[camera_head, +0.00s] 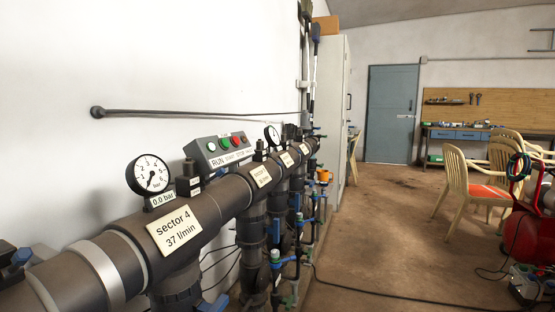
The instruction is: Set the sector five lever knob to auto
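A thick dark manifold pipe (215,200) runs along the white wall, from the lower left to the far middle. A label (174,223) on its near part reads "sector 4, 37 l/min". More labels, such as this one (260,175), sit further along, too small to read surely. No label for sector five can be read. I cannot tell whether either is a lever knob. My gripper is not in view.
A gauge (148,174) with a "0.0 bar" plate and a grey button box (222,150) stand on the pipe. Valves and thin pipes hang below it. The brown floor (390,230) is clear in the middle. Chairs (466,182) and a red compressor (524,235) stand right; a cable crosses the floor.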

